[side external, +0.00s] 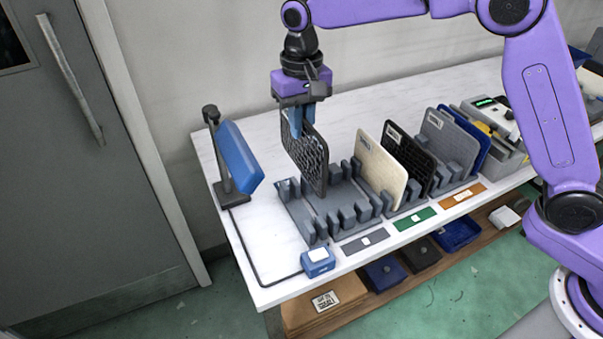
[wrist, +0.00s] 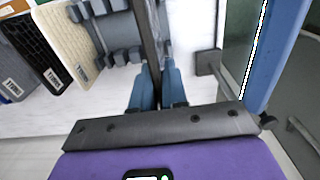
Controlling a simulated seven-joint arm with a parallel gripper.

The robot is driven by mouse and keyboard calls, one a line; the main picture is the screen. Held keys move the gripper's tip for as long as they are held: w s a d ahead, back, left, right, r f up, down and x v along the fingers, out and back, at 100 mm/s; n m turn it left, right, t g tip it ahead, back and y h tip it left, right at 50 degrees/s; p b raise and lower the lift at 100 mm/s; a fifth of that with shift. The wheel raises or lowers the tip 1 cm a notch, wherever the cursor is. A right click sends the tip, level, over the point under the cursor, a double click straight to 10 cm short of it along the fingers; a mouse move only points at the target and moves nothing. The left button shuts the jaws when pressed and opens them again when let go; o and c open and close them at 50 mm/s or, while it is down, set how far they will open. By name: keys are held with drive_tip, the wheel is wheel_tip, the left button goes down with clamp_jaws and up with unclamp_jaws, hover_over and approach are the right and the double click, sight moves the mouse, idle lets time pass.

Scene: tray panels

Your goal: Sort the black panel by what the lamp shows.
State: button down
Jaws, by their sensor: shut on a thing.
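My gripper (side external: 302,122) is shut on the top edge of a black textured panel (side external: 309,163), which hangs upright. In the wrist view the panel (wrist: 150,38) shows edge-on between the fingers (wrist: 157,88). Its lower edge is over the left part of a grey slotted rack (side external: 345,212); I cannot tell whether it touches it. The blue lamp (side external: 240,157) on a dark stand is to the left of the panel, apart from it. In the wrist view the lamp (wrist: 274,50) has a bright white edge; its face is not clearly seen.
A cream panel (side external: 381,172), another black panel (side external: 410,166), a grey panel (side external: 447,142) and a blue panel (side external: 482,142) stand to the right. Grey (side external: 366,241), green (side external: 415,218) and orange (side external: 462,195) labels line the front. A blue button box (side external: 318,261) sits at the front edge.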

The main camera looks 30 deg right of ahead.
drive_tip(key=d, duration=2.6)
drive_tip(key=shift+a+f, duration=0.15)
drive_tip(key=shift+f, duration=3.45)
drive_tip(key=shift+a+f, duration=0.1)
drive_tip(key=shift+f, duration=3.45)
drive_tip(key=shift+f, duration=0.4)
drive_tip(key=c, duration=1.1)
unclamp_jaws()
drive_tip(key=shift+r, duration=0.1)
wheel_tip(320, 180, up, 17)
drive_tip(key=shift+r, duration=0.15)
